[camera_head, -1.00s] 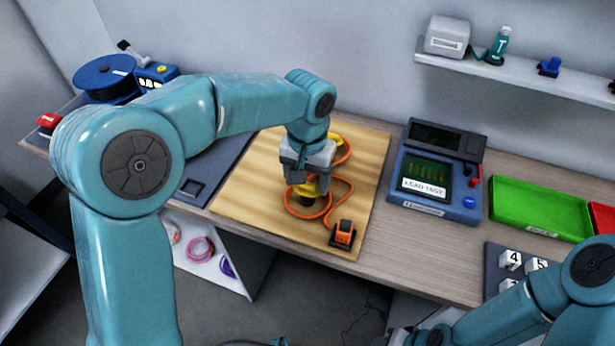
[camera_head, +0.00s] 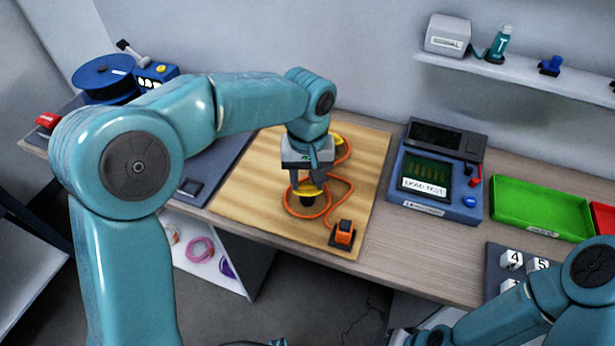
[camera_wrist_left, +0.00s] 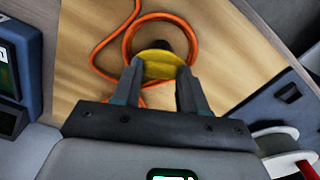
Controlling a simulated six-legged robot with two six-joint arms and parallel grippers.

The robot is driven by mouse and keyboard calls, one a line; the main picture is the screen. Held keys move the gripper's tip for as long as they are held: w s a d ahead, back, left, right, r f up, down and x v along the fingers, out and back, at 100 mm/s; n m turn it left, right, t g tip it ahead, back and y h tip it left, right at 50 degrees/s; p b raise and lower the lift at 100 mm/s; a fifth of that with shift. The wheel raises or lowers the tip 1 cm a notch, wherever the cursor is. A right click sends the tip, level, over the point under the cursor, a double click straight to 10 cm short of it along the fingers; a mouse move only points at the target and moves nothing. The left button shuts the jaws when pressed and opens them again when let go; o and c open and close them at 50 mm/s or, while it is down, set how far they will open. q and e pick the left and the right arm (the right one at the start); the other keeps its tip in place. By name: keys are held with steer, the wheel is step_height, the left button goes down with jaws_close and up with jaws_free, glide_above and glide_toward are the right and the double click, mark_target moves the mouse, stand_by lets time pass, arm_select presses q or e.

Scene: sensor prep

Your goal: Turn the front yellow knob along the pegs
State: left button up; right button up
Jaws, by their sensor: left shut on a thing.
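The front yellow knob (camera_head: 309,190) sits on a dark base on the wooden board (camera_head: 262,172), inside a loop of orange cable (camera_head: 329,208). My left gripper (camera_head: 308,188) points down from above and is shut on this knob, one finger on each side. In the left wrist view the yellow knob (camera_wrist_left: 160,66) lies between the two fingertips (camera_wrist_left: 160,78). A second yellow part (camera_head: 338,140) shows behind the gripper, partly hidden by my arm. The pegs cannot be made out clearly. My right arm shows at the lower right; its gripper is out of the picture.
An orange plug in a dark block (camera_head: 343,232) sits at the board's front right. A blue load tester (camera_head: 437,180) and a green tray (camera_head: 541,207) stand to the right. The board's front left is bare.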

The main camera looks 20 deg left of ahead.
mark_target(307, 184)
arm_select(q)
steer(key=n+b, duration=0.1)
steer(key=n, duration=1.2)
steer(key=shift+n+b, duration=0.3)
steer(key=shift+b, duration=0.05)
stand_by(0.4)
steer(key=o, duration=1.1)
steer(key=shift+c, duration=0.2)
step_height(307, 184, up, 16)
steer(key=p, duration=0.2)
steer(key=shift+r+p, duration=0.2)
steer(key=shift+p, duration=0.15)
steer(key=shift+s+f, duration=0.1)
steer(key=shift+s, duration=0.05)
